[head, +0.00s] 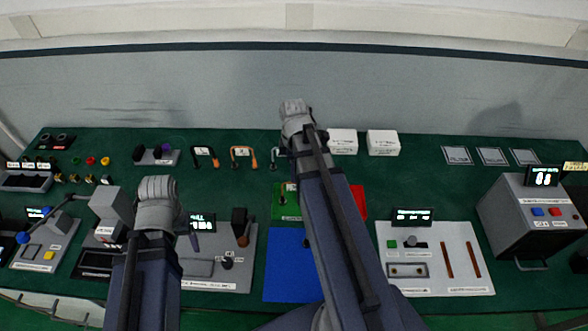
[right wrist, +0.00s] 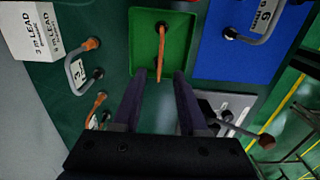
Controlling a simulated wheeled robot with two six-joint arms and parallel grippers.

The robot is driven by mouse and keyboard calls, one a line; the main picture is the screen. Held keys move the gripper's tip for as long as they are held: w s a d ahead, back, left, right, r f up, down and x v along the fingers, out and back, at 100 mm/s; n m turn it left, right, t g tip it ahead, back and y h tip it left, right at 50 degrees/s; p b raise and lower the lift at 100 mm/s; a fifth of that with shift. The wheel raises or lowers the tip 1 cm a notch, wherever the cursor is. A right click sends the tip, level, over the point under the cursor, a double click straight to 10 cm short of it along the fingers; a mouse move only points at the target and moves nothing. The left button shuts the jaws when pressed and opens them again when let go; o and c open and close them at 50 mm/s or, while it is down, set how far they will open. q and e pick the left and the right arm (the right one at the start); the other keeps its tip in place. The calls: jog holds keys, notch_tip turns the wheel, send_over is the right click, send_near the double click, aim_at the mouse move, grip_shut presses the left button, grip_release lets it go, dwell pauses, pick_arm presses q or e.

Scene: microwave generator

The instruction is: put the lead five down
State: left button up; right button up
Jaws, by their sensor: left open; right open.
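In the right wrist view, an orange-ended lead (right wrist: 161,50) lies over the green mat (right wrist: 181,22); I cannot read its number. My right gripper (right wrist: 158,82) is open, its fingers either side of this lead's lower end, with no visible grip on it. In the head view my right arm hides the gripper and part of the green mat (head: 280,207). A lead marked 6 (right wrist: 262,28) lies on the blue mat (right wrist: 225,55). My left gripper (head: 192,238) is open, mostly hidden by its own arm at the left.
Leads (head: 204,152) and an orange one (head: 243,152) stand at the back. White boxes (head: 343,141) (head: 383,143) stand behind. A red mat (head: 360,200) shows right of my arm. A white panel (head: 460,245) and grey machine (head: 530,220) stand right; green table is clear between.

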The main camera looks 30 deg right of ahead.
jog(key=s+a+m, duration=0.4)
jog(key=a, duration=0.8)
jog(key=s+a+m+h, duration=0.1)
jog(key=s+a+m, duration=0.2)
jog(key=a, duration=1)
jog(key=shift+s+m, duration=0.4)
jog(key=shift+a, duration=0.1)
notch_tip(320, 180, down, 4)
jog(key=b, duration=0.4)
jog(key=shift+f, duration=0.2)
